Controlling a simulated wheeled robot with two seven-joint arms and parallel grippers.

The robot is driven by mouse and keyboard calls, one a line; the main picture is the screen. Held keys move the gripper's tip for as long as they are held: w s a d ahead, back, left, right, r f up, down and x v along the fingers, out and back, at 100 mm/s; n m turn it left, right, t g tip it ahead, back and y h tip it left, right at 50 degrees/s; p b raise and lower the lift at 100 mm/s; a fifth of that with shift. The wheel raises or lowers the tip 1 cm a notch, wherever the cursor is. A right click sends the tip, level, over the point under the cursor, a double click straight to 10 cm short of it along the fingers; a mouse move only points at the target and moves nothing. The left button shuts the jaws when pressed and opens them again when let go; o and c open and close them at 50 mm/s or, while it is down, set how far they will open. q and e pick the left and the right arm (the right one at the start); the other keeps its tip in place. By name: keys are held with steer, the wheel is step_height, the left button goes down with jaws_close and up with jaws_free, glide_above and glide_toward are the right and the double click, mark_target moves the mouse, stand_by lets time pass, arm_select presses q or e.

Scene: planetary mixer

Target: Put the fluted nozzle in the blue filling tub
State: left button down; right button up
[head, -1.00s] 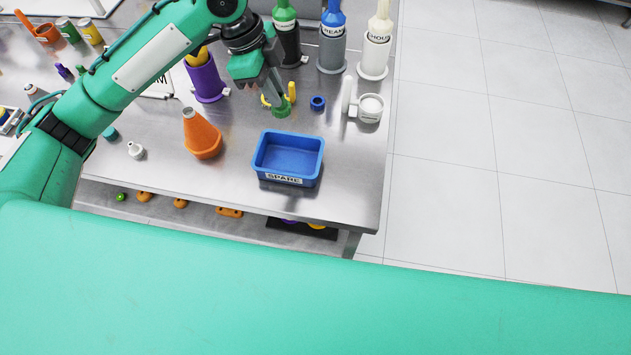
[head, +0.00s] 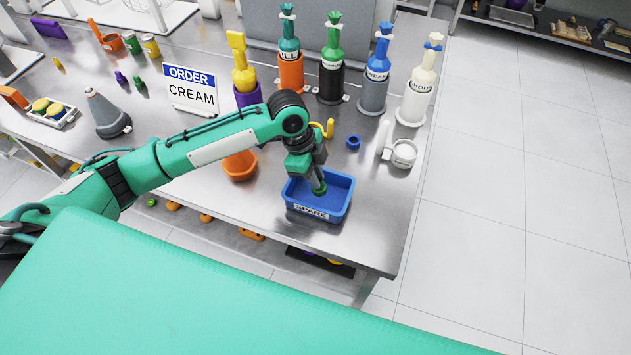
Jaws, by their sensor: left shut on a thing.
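A blue open tub (head: 318,214) labelled SPARE stands near the table's front right edge. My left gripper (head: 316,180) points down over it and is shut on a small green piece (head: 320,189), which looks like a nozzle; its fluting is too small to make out. The green piece appears within the tub's outline; whether it touches the floor of the tub I cannot tell. My right gripper is not in view.
A small blue ring (head: 353,142), a yellow hook-like piece (head: 328,129) and a white cup (head: 404,153) stand behind the tub.

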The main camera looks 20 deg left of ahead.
arm_select(q)
step_height(320, 180, down, 4)
steer(key=shift+r+p, duration=0.25)
steer(key=shift+p, duration=0.1)
steer(key=shift+f, duration=0.15)
steer(key=shift+f, duration=0.1)
steer(key=c, duration=1.4)
jaws_free()
steer(key=b+v, duration=0.2)
steer(key=v, duration=1)
